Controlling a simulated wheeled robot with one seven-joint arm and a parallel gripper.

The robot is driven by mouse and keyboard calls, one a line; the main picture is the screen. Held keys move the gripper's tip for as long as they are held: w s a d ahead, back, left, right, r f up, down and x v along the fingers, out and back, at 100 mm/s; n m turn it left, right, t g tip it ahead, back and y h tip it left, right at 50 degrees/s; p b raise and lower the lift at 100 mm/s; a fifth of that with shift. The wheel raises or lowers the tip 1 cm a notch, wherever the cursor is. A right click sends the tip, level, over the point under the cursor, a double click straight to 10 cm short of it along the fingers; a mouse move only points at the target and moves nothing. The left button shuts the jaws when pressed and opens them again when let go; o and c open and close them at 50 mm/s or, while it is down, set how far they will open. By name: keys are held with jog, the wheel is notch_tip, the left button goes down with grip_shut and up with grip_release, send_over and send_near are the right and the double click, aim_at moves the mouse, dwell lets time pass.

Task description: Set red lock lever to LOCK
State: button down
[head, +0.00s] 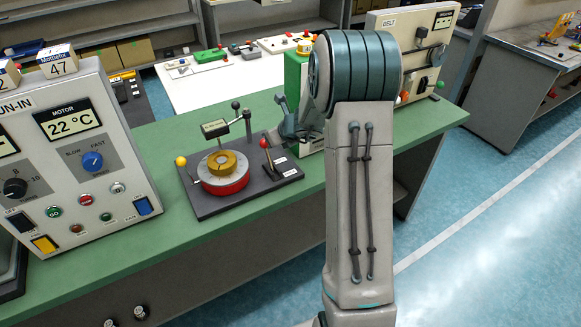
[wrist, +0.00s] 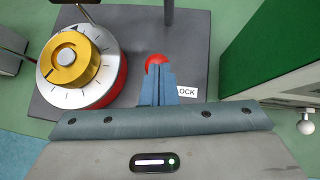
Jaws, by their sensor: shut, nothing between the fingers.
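The red lock lever (head: 264,143) has a red ball knob and stands at the right side of a dark grey baseplate (head: 212,206) on the green bench. In the wrist view the red knob (wrist: 156,59) shows just beyond my fingertips. My gripper (head: 275,136) is shut and empty, close beside the knob; its fingers (wrist: 158,80) point at it. I cannot tell whether they touch. A white label (wrist: 187,91) reading "OCK" is partly covered by the fingers, so I cannot tell which end it marks. The lever's shaft is mostly hidden in the wrist view.
A gold and silver dial on a red base (head: 222,183) sits left of the lever, with a yellow-knobbed lever (head: 181,161) and a black-knobbed post (head: 236,105) around it. A green box (head: 296,75) stands behind. A control panel (head: 90,150) stands at left.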

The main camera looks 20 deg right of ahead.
jog(key=shift+w+a+f, duration=0.1)
jog(key=shift+w+a, duration=0.05)
jog(key=shift+w, duration=0.6)
jog(key=s+d+r+p, duration=0.1)
jog(key=r, duration=0.5)
jog(key=s+d+r+p, duration=0.1)
jog(key=s+r+p, duration=0.1)
jog(key=r, duration=0.4)
jog(key=shift+d+r+p, duration=0.3)
dwell(1.1)
